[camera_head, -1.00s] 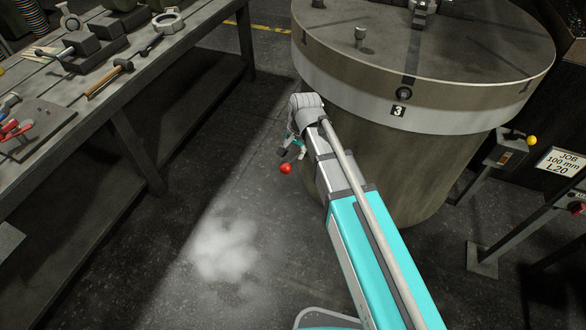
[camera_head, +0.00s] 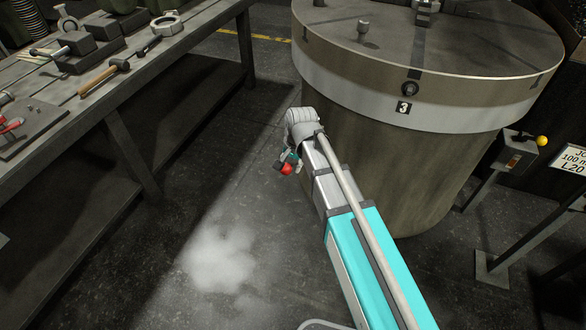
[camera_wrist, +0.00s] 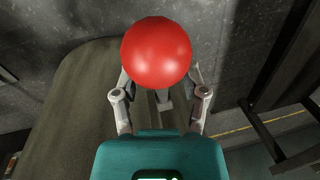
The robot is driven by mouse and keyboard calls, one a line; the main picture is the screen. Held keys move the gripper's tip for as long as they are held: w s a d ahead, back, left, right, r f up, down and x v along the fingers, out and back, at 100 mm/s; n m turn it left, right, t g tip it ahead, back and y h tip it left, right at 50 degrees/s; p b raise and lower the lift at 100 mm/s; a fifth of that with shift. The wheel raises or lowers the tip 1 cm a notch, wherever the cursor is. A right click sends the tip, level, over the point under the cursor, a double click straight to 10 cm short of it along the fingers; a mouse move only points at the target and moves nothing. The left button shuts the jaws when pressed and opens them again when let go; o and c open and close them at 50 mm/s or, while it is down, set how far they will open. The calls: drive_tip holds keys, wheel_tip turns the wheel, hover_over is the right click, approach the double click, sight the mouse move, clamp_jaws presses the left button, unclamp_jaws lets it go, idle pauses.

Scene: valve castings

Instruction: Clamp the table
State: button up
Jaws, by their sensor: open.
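The round table (camera_head: 440,55) is a grey drum with a pale band and a plate marked 3, at upper right in the head view. Its curved side (camera_wrist: 62,110) fills the left of the wrist view. A red ball (camera_head: 287,169) is low beside the drum, at my gripper (camera_head: 291,160). In the wrist view the red ball (camera_wrist: 156,48) looks large and covers the ends of my fingers. My gripper (camera_wrist: 160,82) is open, with one finger on each side of the ball's lower part. What the ball is fixed to is hidden, and I cannot tell whether the fingers touch it.
A workbench (camera_head: 215,24) with tools and castings runs along the left. The floor between bench and drum is clear.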

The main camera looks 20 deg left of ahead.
drive_tip(key=shift+f, duration=0.15)
clamp_jaws()
drive_tip(key=shift+w+d, duration=0.1)
idle(0.6)
